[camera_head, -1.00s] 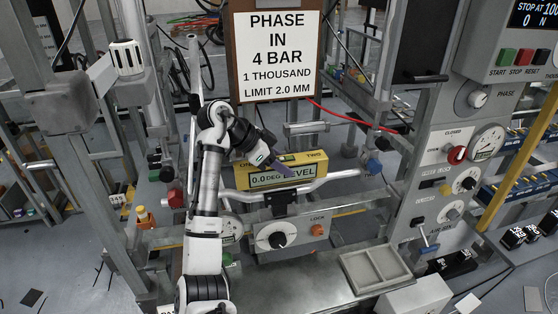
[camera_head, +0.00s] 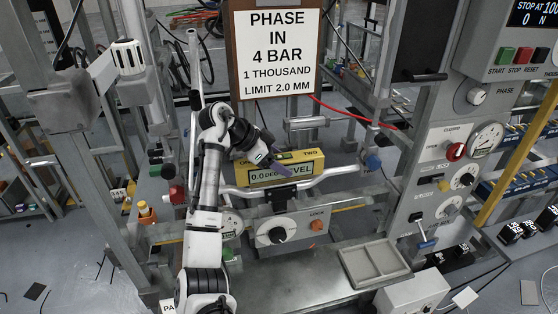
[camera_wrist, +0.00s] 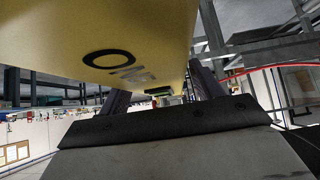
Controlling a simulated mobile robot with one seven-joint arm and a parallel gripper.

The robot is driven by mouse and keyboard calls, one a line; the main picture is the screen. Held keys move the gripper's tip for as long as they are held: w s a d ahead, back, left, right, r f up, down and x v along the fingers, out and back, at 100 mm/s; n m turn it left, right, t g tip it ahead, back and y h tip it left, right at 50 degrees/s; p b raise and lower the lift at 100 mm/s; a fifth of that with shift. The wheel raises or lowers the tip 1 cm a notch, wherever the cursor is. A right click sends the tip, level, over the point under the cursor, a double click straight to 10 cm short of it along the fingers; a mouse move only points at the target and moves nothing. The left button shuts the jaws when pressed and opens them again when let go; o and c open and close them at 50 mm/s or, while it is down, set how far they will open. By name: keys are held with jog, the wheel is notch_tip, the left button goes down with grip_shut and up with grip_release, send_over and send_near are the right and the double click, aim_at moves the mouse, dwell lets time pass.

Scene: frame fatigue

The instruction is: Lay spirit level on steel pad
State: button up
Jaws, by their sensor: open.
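The spirit level (camera_head: 309,166) is a yellow block with a "0.0 DEG LEVEL" display and the words ONE and TWO on top. It rests at a light metal handlebar-like bar (camera_head: 334,172) in the middle of the head view. My gripper (camera_head: 278,168) is at the level, with a dark finger across its front. In the wrist view the level's yellow face (camera_wrist: 150,35) fills the top, and my gripper (camera_wrist: 163,95) has its dark fingers spread apart beside it. Contact cannot be told. A grey, rimmed, two-part plate (camera_head: 343,257) lies front right; I cannot tell whether it is the steel pad.
A sign board (camera_head: 278,50) hangs behind and above the level. A knob panel (camera_head: 293,232) stands below it. A control column (camera_head: 432,170) with gauges rises at the right, and a steel upright (camera_head: 82,170) at the left. The bench top (camera_head: 290,285) beside the rimmed plate looks clear.

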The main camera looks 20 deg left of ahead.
jog(key=shift+r, duration=0.25)
jog(key=b+v, duration=0.2)
jog(key=v, duration=0.5)
jog(key=shift+a, duration=0.15)
jog(key=shift+s, duration=0.1)
